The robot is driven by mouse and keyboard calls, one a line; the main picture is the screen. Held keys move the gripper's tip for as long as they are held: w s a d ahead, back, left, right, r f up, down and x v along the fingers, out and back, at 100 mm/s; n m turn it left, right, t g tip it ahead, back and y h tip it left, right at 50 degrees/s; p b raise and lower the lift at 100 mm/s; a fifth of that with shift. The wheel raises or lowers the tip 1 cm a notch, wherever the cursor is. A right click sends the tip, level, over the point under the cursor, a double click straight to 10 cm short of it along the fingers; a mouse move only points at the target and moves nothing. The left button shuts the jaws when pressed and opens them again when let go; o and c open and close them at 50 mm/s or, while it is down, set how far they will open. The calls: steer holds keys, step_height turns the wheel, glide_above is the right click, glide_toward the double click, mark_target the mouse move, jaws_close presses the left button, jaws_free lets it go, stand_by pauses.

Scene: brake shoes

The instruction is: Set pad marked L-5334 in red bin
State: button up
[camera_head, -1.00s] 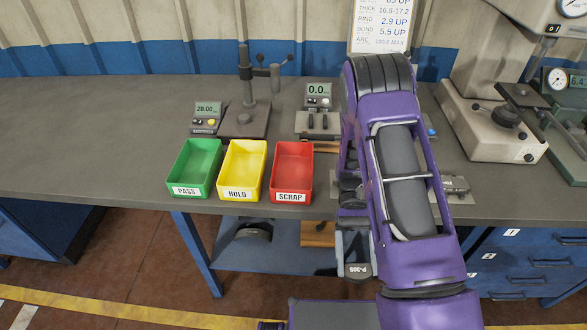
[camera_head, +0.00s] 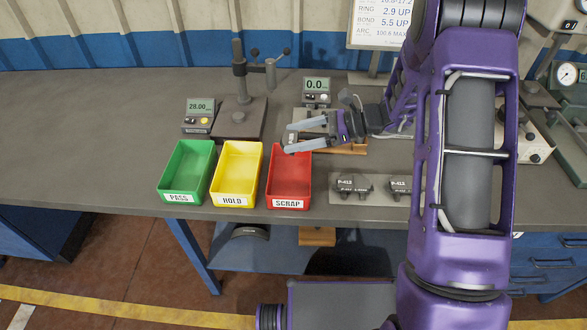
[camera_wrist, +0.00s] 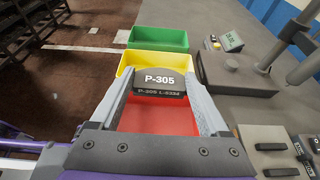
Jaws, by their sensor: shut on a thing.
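The pad (camera_wrist: 160,80) is dark grey and curved. It reads P-305 on its face and "P-305 L-533…" along its edge, with the last digit hard to read. My gripper (camera_head: 290,136) is shut on it, with one finger on each side in the wrist view. In the head view the pad between the fingers is hard to make out. The red bin (camera_head: 290,180), labelled SCRAP, stands on the bench. My gripper is above the bin's far part. In the wrist view the red bin (camera_wrist: 155,122) shows below the pad, and its visible floor is empty.
A yellow HOLD bin (camera_head: 238,172) and a green PASS bin (camera_head: 187,168) stand left of the red bin, both empty. Gauges (camera_head: 317,90) and a stand (camera_head: 238,115) are behind. Other pads (camera_head: 352,185) lie on a plate to the right.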

step_height(320, 180, down, 8)
stand_by(0.4)
steer(key=shift+f+b, duration=0.5)
steer(key=shift+b, duration=0.15)
steer(key=shift+f, duration=0.1)
steer(key=o, duration=1.4)
steer(key=shift+r+p, duration=0.35)
steer(key=shift+r, duration=0.1)
steer(key=v, duration=1.2)
steer(key=shift+r, duration=0.15)
